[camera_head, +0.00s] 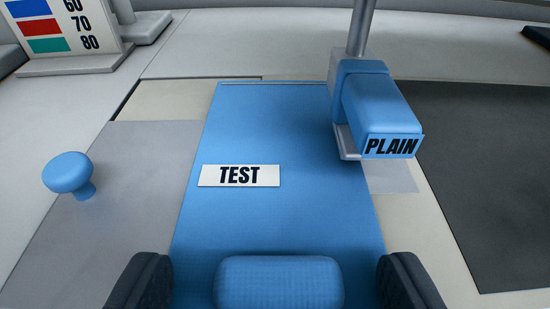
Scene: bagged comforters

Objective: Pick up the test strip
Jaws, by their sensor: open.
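The test strip (275,210) is a long blue cloth lying flat, running from the far edge toward me. A white label reading TEST (239,175) lies on its left half. My gripper (276,265) shows at the bottom of the view as two dark fingers, wide apart, one near each side of the strip. Nothing is gripped between them. A rounded blue padded block (278,282) shows between the fingers, over the near part of the strip; I cannot tell whether it rests on the strip. The strip's near end is out of view.
A metal post with a blue head marked PLAIN (391,146) stands over the strip's far right edge. A blue knob (69,174) rises from the grey plate at left. A dark panel (480,170) lies at right. A numbered colour card (62,35) stands back left.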

